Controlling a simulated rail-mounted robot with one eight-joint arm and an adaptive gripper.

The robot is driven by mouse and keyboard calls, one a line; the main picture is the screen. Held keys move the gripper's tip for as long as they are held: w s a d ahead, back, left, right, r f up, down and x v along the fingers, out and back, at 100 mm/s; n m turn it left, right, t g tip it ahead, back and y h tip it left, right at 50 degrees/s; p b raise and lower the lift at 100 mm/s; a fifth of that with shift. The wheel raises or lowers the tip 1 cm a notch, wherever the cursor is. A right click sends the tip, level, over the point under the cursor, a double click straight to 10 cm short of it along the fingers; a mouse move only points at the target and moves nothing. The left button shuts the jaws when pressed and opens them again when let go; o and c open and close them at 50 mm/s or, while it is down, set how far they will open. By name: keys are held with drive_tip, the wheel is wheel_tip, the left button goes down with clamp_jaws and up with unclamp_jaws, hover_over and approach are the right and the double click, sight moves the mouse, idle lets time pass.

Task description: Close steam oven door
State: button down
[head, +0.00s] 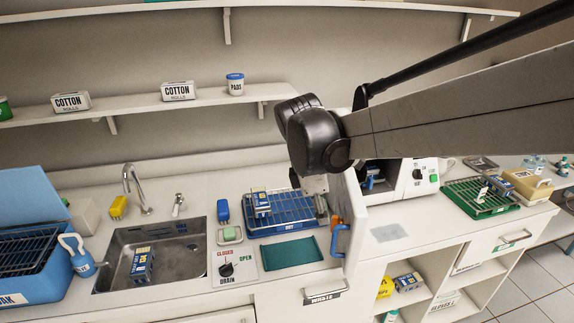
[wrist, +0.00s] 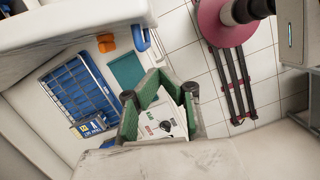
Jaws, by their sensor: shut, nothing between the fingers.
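The steam oven (head: 398,180) is a white box on the counter. Its white door (head: 352,205) stands open, swung out toward the counter's front edge. The door has a blue handle (head: 341,240) and an orange part beside it. In the wrist view the door (wrist: 75,28) fills the upper left, with its blue handle (wrist: 140,39) clear of my fingers. My gripper (wrist: 160,76) is shut and empty. In the head view it hangs over the blue rack's right end, left of the door, mostly hidden by my black arm end. I cannot tell whether it touches the door.
Left of the door are a blue wire rack (head: 285,215) with a blue box, a teal mat (head: 291,252) and the drain panel (head: 233,268). The sink (head: 155,262) is farther left. A green rack (head: 480,198) stands to the oven's right. The counter before the oven looks mostly clear.

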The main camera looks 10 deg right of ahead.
sight(350, 205)
drive_tip(key=s+d+f+p, duration=0.1)
drive_tip(key=d+f, duration=0.4)
drive_tip(key=shift+d+f, duration=0.15)
drive_tip(key=shift+f, duration=0.05)
idle(0.5)
